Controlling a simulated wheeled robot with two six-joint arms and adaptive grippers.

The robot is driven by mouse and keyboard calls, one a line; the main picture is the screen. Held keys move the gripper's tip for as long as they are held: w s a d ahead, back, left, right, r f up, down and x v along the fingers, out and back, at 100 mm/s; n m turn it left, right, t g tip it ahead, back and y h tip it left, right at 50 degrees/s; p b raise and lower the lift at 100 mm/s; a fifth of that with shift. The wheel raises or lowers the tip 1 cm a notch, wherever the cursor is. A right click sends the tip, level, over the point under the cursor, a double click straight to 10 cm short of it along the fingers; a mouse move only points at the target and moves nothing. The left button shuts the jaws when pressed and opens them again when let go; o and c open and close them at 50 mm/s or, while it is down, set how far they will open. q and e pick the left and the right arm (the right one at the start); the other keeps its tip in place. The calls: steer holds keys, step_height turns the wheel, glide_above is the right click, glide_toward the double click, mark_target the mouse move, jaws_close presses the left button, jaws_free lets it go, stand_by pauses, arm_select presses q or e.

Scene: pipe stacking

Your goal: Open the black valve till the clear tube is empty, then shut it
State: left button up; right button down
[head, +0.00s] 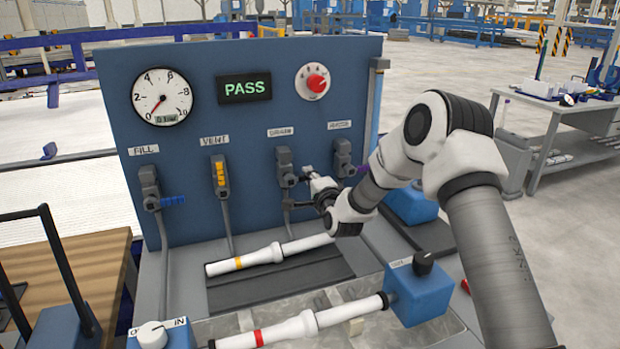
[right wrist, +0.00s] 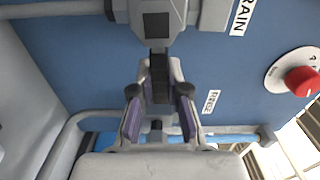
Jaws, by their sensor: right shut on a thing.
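The drain valve (head: 285,165) is a dark grey body on the blue panel, below the DRAIN label. My right gripper (head: 318,188) is at its right side, in front of the panel. In the right wrist view the valve body (right wrist: 158,22) is at the top, and its black handle (right wrist: 160,82) runs from it between my fingers (right wrist: 160,115). I cannot make out a clear tube in either view. My left gripper is not in view.
The blue-handled fill valve (head: 150,190) and the yellow-handled vent valve (head: 220,175) are to the left. A gauge (head: 162,97), a green PASS display (head: 244,88) and a red knob (head: 316,83) are above.

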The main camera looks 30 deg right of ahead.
mark_target(290, 175)
steer(key=r+n, duration=0.1)
steer(key=n, duration=0.2)
steer(key=r+n, duration=0.1)
steer(key=n, duration=0.1)
steer(key=shift+w+a+r, duration=0.1)
steer(key=shift+a+r, duration=0.2)
steer(key=shift+a, duration=0.05)
steer(key=n, duration=0.2)
steer(key=a+r+n, duration=0.1)
steer(key=n, duration=0.1)
steer(key=r+n, duration=0.1)
steer(key=shift+w+a+n+p, duration=0.2)
steer(key=shift+a+n+p, duration=0.15)
steer(key=shift+n, duration=0.05)
steer(key=n, duration=0.1)
steer(key=a+n, duration=0.1)
steer(key=n, duration=0.1)
steer(key=shift+w+a+r, duration=0.2)
steer(key=shift+a+r, duration=0.05)
steer(key=shift+w+a+r+n, duration=0.1)
steer(key=shift+a+n, duration=0.25)
steer(key=shift+n, duration=0.5)
steer(key=shift+w+a+n, duration=0.1)
steer(key=shift+a+n, duration=0.2)
steer(key=shift+n, duration=0.55)
steer(key=c, duration=1.1)
jaws_free()
steer(key=shift+c, duration=0.2)
steer(key=shift+s, duration=0.1)
